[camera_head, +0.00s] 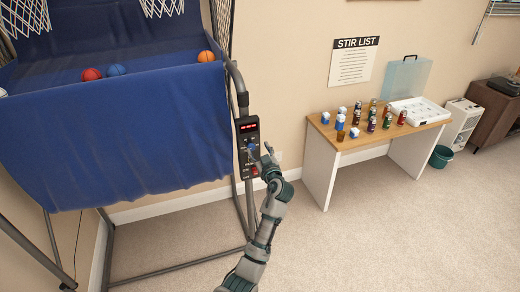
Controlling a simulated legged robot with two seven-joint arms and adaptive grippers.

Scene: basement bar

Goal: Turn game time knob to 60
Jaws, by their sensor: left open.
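The game's control panel (248,147) is a narrow black box on the right post of the basketball game, with a lit red display (249,127) at its top. A small blue knob (249,146) shows on the panel just above my gripper; its setting is too small to read. My left gripper (260,151) is open and empty, with its fingers right by the panel just below and right of the knob. I cannot tell whether they touch it. The gripper hides part of the panel's lower right. My right gripper is out of view.
The basketball game (120,130) with its blue cloth and several balls fills the left. A wooden table (350,140) with cans, white-and-blue boxes and a white tray stands right, against the wall. A teal bin (441,157) is beyond it. Carpet in front is clear.

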